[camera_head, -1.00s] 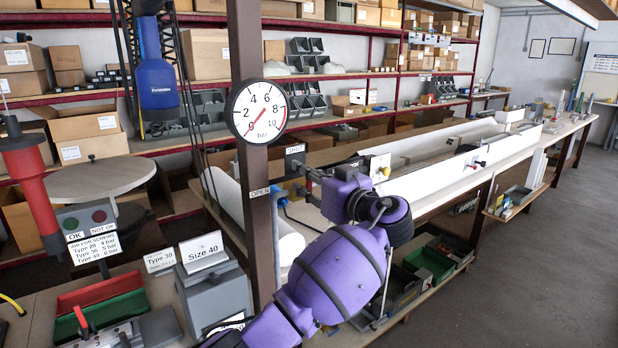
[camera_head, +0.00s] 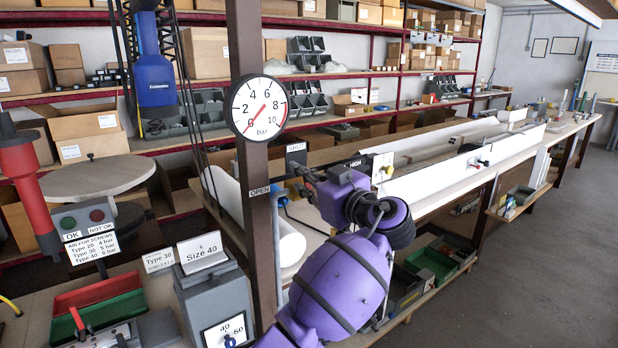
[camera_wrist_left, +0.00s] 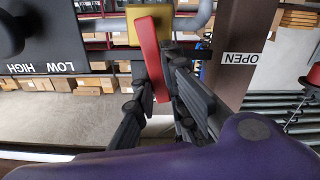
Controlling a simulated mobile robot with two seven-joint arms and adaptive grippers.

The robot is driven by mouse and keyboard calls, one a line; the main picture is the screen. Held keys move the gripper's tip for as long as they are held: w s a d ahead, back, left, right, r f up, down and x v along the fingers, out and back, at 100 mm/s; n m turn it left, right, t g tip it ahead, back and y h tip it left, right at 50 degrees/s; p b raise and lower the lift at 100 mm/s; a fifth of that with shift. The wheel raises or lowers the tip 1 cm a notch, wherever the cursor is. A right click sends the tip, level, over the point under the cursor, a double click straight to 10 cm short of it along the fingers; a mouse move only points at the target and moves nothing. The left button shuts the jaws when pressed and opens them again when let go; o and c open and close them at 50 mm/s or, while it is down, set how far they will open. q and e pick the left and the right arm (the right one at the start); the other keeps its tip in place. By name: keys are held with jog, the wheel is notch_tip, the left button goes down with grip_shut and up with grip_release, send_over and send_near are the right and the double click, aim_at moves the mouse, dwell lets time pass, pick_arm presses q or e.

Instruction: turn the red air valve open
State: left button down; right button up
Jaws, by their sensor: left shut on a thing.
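The red valve handle (camera_wrist_left: 153,58) shows in the left wrist view as a flat, slightly tilted bar in front of a yellow block (camera_wrist_left: 146,26) on a grey pipe. My left gripper (camera_wrist_left: 162,78) is shut on the handle, with dark fingers on either side of it. In the head view, my left gripper (camera_head: 303,182) is at the post's right side, and I cannot make out the handle there. An OPEN label (camera_head: 260,191) is on the post and a SHUT label (camera_head: 296,148) is above the gripper. The gauge (camera_head: 263,108) needle lies near 0. My right gripper is not in view.
The dark post (camera_head: 252,170) stands close to the left of my gripper. A long white-profile bench (camera_head: 455,165) runs to the back right. A grey box with a Size 40 card (camera_head: 205,285) stands at the front left. The floor at right is clear.

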pick_arm(q)
jog(key=shift+s+a+f+n+b, duration=0.15)
jog(key=shift+a+f+n+b, duration=0.15)
jog(key=shift+f+n+b, duration=0.35)
jog(key=shift+s+a+n+b, duration=0.15)
jog(key=shift+n+b, duration=0.15)
jog(key=shift+n, duration=0.25)
jog(key=shift+s+a+n+b, duration=0.15)
jog(key=shift+n+b, duration=0.1)
jog(key=shift+n, duration=0.25)
jog(key=shift+s+a+n+b, duration=0.1)
jog(key=shift+a+n+b, duration=0.1)
jog(key=shift+n+b, duration=0.25)
jog(key=shift+r, duration=0.1)
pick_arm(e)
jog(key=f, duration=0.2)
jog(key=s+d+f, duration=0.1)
pick_arm(q)
jog(key=shift+n, duration=0.25)
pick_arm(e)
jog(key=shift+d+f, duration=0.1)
pick_arm(q)
jog(key=shift+r, duration=0.1)
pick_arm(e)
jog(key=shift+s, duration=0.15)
